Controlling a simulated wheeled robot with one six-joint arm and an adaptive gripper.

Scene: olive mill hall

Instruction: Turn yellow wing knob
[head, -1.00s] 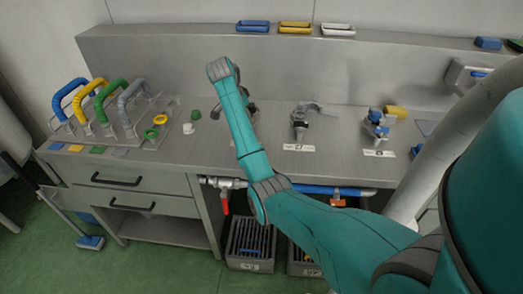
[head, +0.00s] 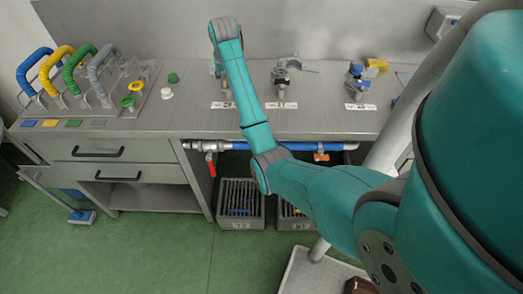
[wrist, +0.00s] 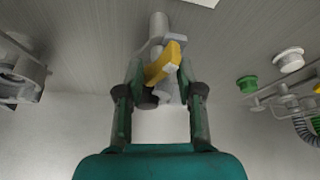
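The yellow wing knob (wrist: 166,62) shows in the wrist view, set at a slant on a grey valve body (wrist: 158,28). My gripper (wrist: 160,74) is open, with one finger on each side of the knob. I cannot tell whether either finger touches it. In the head view my own arm hides the gripper and the knob. Only part of the valve's post (head: 226,92) shows beside the arm, behind a small white label (head: 222,105).
A second valve with a grey lever (head: 282,75) and a third with a blue knob (head: 356,75) stand to the right. Green (head: 173,78) and white caps (head: 167,93) lie left, by a rack of coloured hoses (head: 75,72). The steel bench front (head: 130,125) is clear.

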